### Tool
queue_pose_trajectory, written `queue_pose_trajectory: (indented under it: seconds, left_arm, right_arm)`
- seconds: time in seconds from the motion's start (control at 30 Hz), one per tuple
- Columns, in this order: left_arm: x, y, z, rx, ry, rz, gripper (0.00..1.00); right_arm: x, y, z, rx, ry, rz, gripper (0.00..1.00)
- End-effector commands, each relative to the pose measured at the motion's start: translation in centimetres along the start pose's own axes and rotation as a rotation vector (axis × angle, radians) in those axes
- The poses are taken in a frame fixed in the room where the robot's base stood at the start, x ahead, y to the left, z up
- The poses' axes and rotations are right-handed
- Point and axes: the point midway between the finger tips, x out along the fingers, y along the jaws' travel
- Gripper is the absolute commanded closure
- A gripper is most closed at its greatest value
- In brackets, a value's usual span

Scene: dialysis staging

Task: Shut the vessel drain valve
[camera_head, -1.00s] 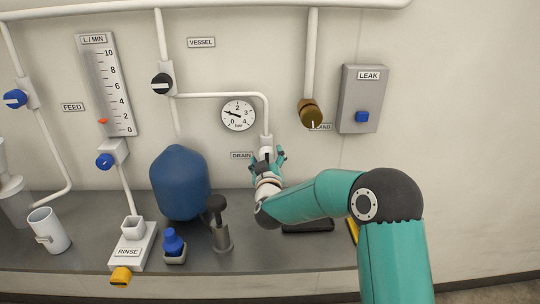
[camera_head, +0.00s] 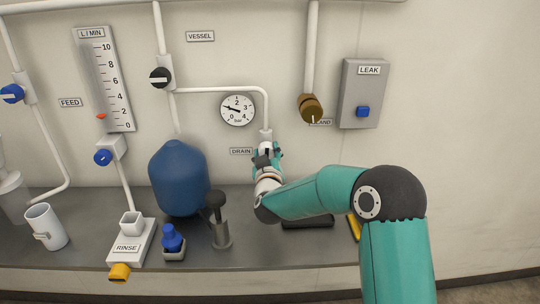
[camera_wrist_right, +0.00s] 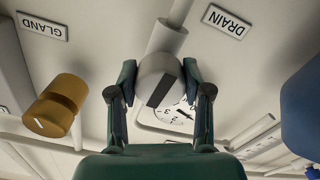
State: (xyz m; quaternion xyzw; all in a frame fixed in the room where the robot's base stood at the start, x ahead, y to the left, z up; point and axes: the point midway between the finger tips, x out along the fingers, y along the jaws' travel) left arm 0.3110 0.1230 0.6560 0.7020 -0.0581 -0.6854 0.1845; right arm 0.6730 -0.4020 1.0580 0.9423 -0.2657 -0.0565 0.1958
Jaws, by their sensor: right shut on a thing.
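The drain valve sits at the bottom end of the white pipe, beside the DRAIN label (camera_head: 241,151). Its grey round knob (camera_wrist_right: 162,82) with a dark bar across its face shows in the right wrist view. My right gripper (camera_head: 267,155) is at the valve, and its fingers (camera_wrist_right: 160,80) are shut on the knob, one on each side. In the head view the gripper hides most of the knob. The blue vessel (camera_head: 178,180) stands to the left of the valve. My left gripper is not in view.
A pressure gauge (camera_head: 237,110) is above and left of the valve. The brass gland knob (camera_head: 310,108) and the LEAK box (camera_head: 362,94) are to the right. A dark-topped metal post (camera_head: 220,226) and a blue-capped bottle (camera_head: 172,242) stand on the grey counter (camera_head: 260,252).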

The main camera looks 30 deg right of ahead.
Motion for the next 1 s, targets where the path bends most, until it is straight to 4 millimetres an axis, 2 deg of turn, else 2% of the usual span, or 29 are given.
queue_pose_trajectory:
  seconds: [0.5, 1.0]
  left_arm:
    - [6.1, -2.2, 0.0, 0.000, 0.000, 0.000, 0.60]
    - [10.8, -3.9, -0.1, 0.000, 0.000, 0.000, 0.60]
  right_arm:
    - [-0.1, -0.2, 0.5, 0.402, 0.004, 0.000, 0.86]
    - [-0.1, -0.1, 0.4, 0.879, 0.002, 0.000, 0.86]
